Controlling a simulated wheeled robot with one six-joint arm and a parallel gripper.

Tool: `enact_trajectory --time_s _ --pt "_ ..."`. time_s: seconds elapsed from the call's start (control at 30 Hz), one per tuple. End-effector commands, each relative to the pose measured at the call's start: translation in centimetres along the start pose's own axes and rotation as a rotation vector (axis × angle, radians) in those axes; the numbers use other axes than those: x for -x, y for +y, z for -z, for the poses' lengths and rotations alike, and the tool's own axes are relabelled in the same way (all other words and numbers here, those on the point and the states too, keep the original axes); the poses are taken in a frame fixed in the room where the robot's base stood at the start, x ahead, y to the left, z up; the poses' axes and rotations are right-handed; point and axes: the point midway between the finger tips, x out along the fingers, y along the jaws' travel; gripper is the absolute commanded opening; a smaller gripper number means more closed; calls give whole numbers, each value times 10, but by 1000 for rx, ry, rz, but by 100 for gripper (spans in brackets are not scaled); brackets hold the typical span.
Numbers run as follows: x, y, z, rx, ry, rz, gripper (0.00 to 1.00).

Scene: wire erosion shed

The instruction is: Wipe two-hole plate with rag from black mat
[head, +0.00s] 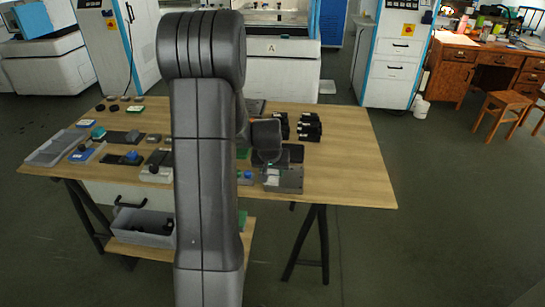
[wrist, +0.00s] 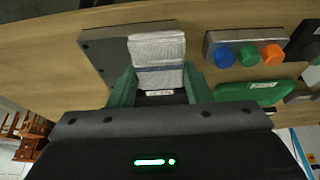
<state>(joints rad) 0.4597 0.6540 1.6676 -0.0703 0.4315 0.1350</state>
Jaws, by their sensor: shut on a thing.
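My gripper (wrist: 160,78) has green fingers and is shut on a folded white-grey rag (wrist: 157,48) with a blue stripe, seen in the wrist view. The rag lies over part of a flat grey plate (wrist: 103,50), and looks in contact with it, though this is hard to be sure of. My arm hides much of the table's middle. A black mat (head: 293,152) seems to lie just behind the plate.
A grey block with blue, green and orange knobs (wrist: 243,40) and a green flat piece (wrist: 252,91) lie right of the plate in the wrist view. Black blocks (head: 309,128) stand farther back. The wooden table's right part (head: 355,165) is clear. A grey tray (head: 52,150) is at left.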

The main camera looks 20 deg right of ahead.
Motion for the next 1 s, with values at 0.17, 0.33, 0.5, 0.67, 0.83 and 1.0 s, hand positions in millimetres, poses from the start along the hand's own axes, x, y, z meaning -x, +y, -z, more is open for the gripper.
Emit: enact_trajectory --time_s 0.17,0.33,0.5,0.67,0.83,1.0 --pt "19 -2 8 2 3 1 20" --pt "33 -4 14 4 3 2 20" --pt "45 -6 18 5 3 2 20" --pt "47 -6 19 5 2 2 20" --pt "47 -6 18 6 2 2 20" --pt "47 -6 19 6 2 2 20"
